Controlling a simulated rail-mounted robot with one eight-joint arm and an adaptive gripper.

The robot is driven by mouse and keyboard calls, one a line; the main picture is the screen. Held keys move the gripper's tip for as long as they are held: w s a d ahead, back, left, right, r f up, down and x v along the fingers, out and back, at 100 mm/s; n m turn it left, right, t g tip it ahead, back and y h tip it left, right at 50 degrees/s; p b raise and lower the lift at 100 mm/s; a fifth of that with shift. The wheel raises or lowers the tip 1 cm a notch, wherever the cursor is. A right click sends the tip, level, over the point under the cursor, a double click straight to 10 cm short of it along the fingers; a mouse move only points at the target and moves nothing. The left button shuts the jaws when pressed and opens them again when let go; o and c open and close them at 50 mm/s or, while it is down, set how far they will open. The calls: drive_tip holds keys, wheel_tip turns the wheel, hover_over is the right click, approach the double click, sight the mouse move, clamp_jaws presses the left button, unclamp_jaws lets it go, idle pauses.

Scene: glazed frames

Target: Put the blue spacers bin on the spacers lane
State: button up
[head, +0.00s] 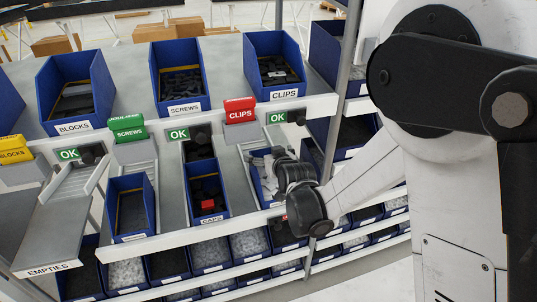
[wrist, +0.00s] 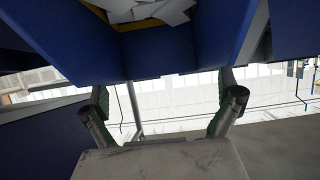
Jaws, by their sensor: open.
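I cannot read a spacers label on any bin or lane. A blue bin (head: 254,184) with pale, flat pieces in it sits on the lower rack at my gripper, partly hidden by my arm; its label is hidden. My gripper (head: 277,166) is at its right side. In the wrist view, my gripper (wrist: 163,92) is open, with its two fingers apart and a blue bin wall (wrist: 155,52) across the top, near the fingertips. White pieces (wrist: 145,10) show inside that bin. I cannot tell whether the fingers touch the wall.
Blue bins labelled blocks (head: 72,126), screws (head: 184,107) and clips (head: 284,94) stand on the upper shelf. The caps bin (head: 209,218) and another blue bin (head: 131,238) stand left of my gripper. The empties lane (head: 50,240) is clear. Several bins fill the bottom shelves.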

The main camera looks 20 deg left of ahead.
drive_tip(key=shift+r+p, duration=0.5)
drive_tip(key=p+v, duration=0.2)
drive_tip(key=v, duration=1)
drive_tip(key=s+d+r+m+g+h, duration=0.1)
drive_tip(key=s+d+r+m+h, duration=0.3)
drive_tip(key=d, duration=0.6)
drive_tip(key=s+d+r+n+g, duration=0.1)
drive_tip(key=d+r, duration=0.4)
drive_tip(key=d, duration=0.5)
drive_tip(key=s+d+r+m+g+h, duration=0.1)
drive_tip(key=s+d+m+g+h, duration=0.1)
drive_tip(key=s+d, duration=1.3)
drive_tip(key=shift+s+r+m+h, duration=0.2)
drive_tip(key=shift+s+m+h, duration=0.7)
drive_tip(key=shift+s+m, duration=0.1)
drive_tip(key=shift+d, duration=0.1)
